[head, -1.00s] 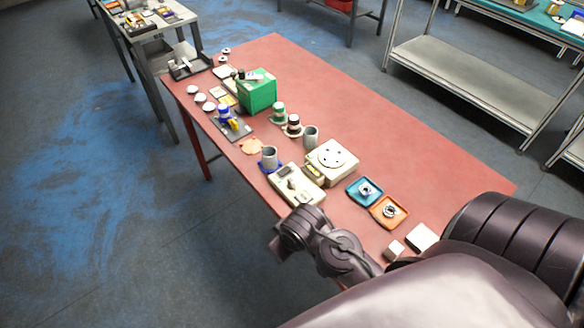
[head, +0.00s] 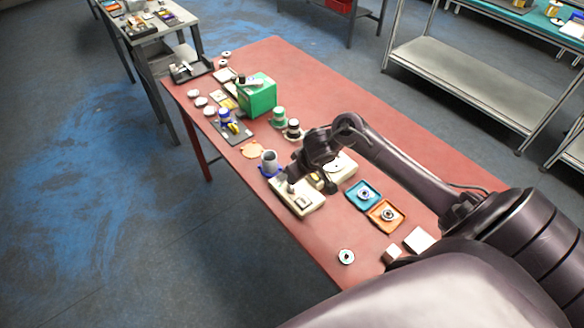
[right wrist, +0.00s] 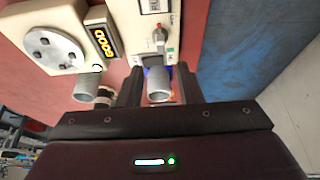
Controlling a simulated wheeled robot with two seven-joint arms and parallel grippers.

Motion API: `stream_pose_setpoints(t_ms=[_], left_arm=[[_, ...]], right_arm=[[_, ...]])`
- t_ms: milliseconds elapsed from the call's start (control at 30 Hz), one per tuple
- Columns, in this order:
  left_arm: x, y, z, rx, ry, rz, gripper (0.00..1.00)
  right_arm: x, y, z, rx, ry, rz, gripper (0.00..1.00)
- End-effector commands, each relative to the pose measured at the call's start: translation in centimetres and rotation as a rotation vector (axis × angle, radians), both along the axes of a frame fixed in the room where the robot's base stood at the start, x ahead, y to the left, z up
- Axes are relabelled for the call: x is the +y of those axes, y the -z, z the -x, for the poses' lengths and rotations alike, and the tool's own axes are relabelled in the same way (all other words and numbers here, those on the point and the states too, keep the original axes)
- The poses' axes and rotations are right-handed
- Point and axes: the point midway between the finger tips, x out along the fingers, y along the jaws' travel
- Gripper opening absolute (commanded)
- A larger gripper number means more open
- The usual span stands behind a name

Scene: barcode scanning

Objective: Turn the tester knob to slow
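The tester (head: 311,207) is a cream box near the table's front edge. In the right wrist view its face (right wrist: 172,22) is at top centre, with a small grey knob (right wrist: 159,36) with a red tip. The writing around the knob is too small to read. My right gripper (head: 311,178) is above the tester and partly covers it in the head view. In the right wrist view its two fingers (right wrist: 158,90) are apart, with a grey cup seen between them and the knob beyond. I cannot see any contact with the knob. My left gripper is not in view.
A cream device with a round plate (right wrist: 50,48) and a lit display stands beside the tester. A grey cup (head: 269,162) on a blue base is just left of it. Blue (head: 362,195) and orange trays (head: 385,216) lie to the right. A green box (head: 257,97) stands farther back.

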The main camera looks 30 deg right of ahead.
Motion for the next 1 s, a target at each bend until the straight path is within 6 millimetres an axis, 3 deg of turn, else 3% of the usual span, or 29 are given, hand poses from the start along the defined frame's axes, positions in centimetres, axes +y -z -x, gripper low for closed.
stream_pose_setpoints(t_ms=[500,867,1000], left_arm=[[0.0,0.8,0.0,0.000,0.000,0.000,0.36],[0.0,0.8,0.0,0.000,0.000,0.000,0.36],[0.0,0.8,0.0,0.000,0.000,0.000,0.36]], right_arm=[[0.1,6.4,-2.5,0.006,0.006,-0.005,0.33],[0.1,7.1,-2.9,0.004,0.004,-0.003,0.33],[0.1,7.1,-2.9,0.004,0.004,-0.003,0.18]])
